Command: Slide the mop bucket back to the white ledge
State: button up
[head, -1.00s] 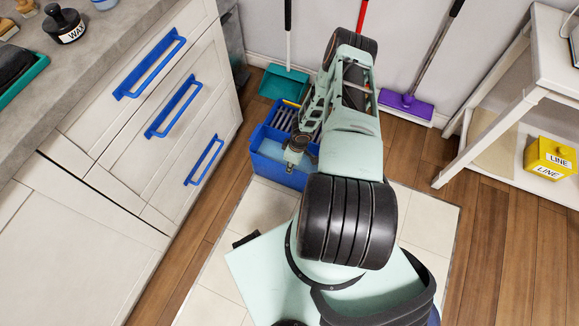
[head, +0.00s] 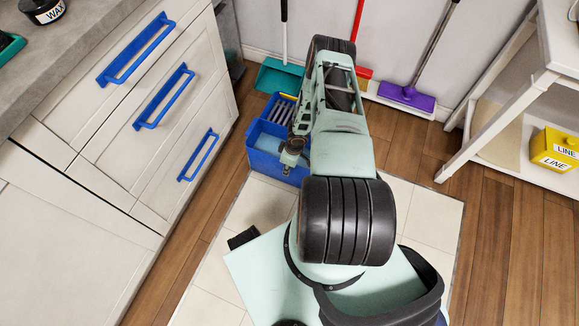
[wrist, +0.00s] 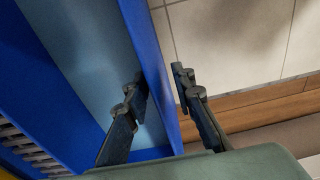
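The blue mop bucket (head: 277,168) stands on the floor at the tile edge, near the back wall, with a grey-blue inside and a slatted part at its back. The white ledge (head: 397,104) runs low along the wall; its stretch behind the bucket is mostly hidden. My gripper (head: 291,158) is at the bucket's front wall. In the wrist view my gripper (wrist: 160,88) is closed in on the blue bucket wall (wrist: 160,120): one finger inside, the other outside.
A teal dustpan (head: 279,77) and a purple broom (head: 405,95) stand by the wall. Drawers with blue handles (head: 163,97) flank the left; a white shelf unit (head: 515,95) with a yellow box (head: 555,149) stands right. Wood floor shows between.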

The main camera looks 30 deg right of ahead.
jog(key=shift+w+a+f+b, duration=0.1)
jog(key=shift+w+f+b, duration=0.1)
jog(key=shift+f+b, duration=1.7)
jog(key=shift+f, duration=0.1)
grip_shut()
